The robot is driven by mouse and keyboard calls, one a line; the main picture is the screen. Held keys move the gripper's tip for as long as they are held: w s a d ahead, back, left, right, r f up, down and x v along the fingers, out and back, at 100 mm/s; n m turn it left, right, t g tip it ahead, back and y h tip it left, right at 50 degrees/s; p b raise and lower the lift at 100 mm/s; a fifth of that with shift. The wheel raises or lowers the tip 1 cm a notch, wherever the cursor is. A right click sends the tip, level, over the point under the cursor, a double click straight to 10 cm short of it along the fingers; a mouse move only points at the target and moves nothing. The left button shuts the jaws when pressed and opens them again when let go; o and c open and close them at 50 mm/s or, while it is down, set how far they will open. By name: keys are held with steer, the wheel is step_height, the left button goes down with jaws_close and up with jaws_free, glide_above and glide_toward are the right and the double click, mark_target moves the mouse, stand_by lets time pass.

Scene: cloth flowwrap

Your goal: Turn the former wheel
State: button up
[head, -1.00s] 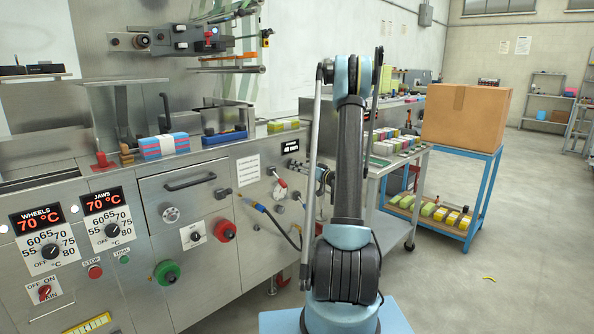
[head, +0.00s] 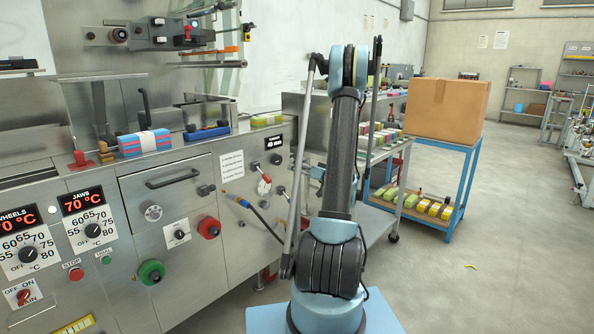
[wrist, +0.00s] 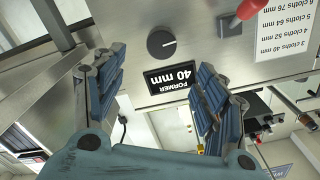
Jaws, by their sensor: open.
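The former wheel, a dark round knob with a light pointer mark (wrist: 161,44), sits on the steel panel in the wrist view, which is upside down. Beside it is the black former display (wrist: 170,78), reading 40 mm. In the head view the display (head: 274,142) is on the machine front, with the small knob (head: 276,159) just below it. My gripper (wrist: 162,66) is open, its blue-grey fingers apart on either side of the knob and display in the picture. No contact with the knob shows. In the head view my arm mostly hides the gripper.
A red-tipped lever (wrist: 250,9) and a cloth-size placard (wrist: 286,28) are near the knob. Left along the panel are a red knob (head: 209,228) and a green knob (head: 151,272). A blue rack with a cardboard box (head: 447,108) stands right. The floor at right is mostly clear.

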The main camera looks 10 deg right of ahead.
mark_target(279, 161)
steer(key=s+d+m, duration=0.3)
steer(key=s, duration=0.1)
steer(key=x, duration=1.7)
steer(key=shift+a, duration=0.1)
steer(key=c, duration=1.1)
